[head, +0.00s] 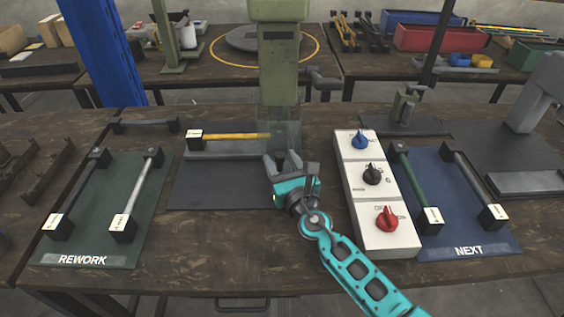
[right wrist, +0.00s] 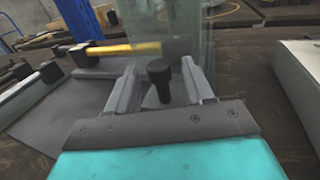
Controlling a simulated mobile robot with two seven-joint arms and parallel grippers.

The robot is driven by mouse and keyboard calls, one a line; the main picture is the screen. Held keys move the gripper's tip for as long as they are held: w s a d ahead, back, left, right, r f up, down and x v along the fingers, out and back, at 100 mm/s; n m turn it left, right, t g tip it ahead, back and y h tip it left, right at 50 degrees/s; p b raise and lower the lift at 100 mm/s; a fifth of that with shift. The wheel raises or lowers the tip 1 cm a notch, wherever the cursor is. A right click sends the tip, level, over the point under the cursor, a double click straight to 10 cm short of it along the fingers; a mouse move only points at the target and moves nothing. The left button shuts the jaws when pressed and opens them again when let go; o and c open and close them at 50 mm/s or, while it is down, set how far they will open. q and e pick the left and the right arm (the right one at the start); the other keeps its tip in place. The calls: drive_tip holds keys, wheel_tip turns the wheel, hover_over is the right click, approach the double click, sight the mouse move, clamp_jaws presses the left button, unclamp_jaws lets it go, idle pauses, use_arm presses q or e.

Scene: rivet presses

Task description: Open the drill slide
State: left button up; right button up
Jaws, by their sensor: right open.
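A green press (head: 278,60) stands at the back middle of the bench, with a clear see-through panel (head: 284,128) at its front that I take for the drill slide. In the right wrist view the panel (right wrist: 190,35) rises behind a black knob (right wrist: 159,78). My right gripper (head: 285,160) is open in front of the panel. In the right wrist view its two fingers (right wrist: 160,70) stand on either side of the knob, with gaps visible; I cannot tell whether they touch it. In the head view the gripper hides the knob. My left gripper is not in view.
A yellow rod (head: 235,136) with a black end block lies left of the panel. A control box (head: 372,215) with blue, black and red knobs stands to the right. The green REWORK mat (head: 75,238) and blue NEXT mat (head: 480,235) hold more rods. The grey plate (head: 215,190) is mostly bare.

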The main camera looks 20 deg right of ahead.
clamp_jaws()
idle(0.4)
